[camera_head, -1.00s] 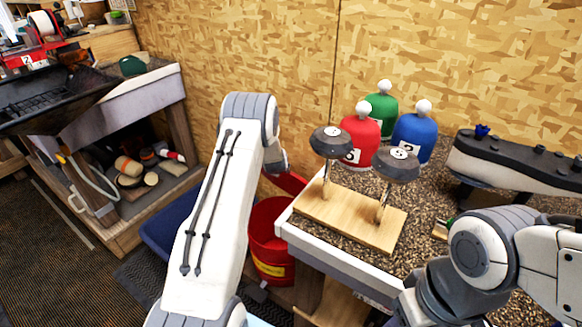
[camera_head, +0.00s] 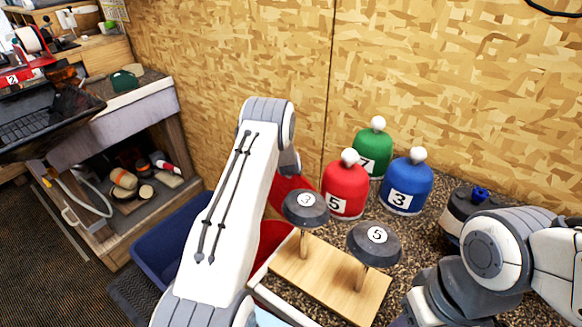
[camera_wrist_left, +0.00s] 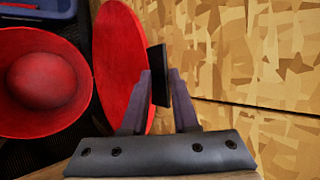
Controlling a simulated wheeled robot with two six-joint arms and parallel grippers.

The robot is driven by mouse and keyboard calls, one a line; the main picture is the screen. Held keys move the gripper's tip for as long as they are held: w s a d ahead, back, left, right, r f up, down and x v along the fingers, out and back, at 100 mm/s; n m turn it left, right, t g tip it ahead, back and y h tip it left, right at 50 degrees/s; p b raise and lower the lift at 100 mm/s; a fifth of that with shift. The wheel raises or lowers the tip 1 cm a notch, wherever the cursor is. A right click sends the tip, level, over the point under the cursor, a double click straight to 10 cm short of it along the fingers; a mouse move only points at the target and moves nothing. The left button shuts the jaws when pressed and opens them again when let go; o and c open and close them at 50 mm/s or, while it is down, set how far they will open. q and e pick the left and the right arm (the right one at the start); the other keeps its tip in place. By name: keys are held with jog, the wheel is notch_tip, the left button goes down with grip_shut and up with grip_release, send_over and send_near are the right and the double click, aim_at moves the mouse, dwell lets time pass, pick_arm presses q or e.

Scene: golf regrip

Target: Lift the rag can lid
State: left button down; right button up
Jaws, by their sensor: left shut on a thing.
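The red rag can (camera_wrist_left: 84,85) stands open in the left wrist view, with a rounded red thing inside it. Its red round lid (camera_wrist_left: 120,65) is raised on edge, steeply tilted beside the can's opening. My left gripper (camera_wrist_left: 160,80) is shut on the lid's black handle (camera_wrist_left: 159,75). In the head view the can (camera_head: 272,238) and the lid (camera_head: 290,190) show only partly, behind and beside my left arm. My left fingers are hidden there. My right arm is at the right, its gripper out of view. I cannot tell whether the lid still touches the can.
A bench to the right carries a wooden stand (camera_head: 325,285) with two numbered dark club heads and red (camera_head: 345,190), green (camera_head: 372,155) and blue (camera_head: 406,188) headcovers. A blue bin (camera_head: 170,245) stands left of the can. The chipboard wall (camera_head: 220,60) is close behind.

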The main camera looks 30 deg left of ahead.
pick_arm(q)
jog(key=shift+a, duration=0.25)
jog(key=c, duration=1)
grip_release()
jog(key=v, duration=1)
jog(key=shift+d+r+b, duration=0.15)
jog(key=shift+d+b, duration=0.1)
jog(key=shift+b, duration=0.15)
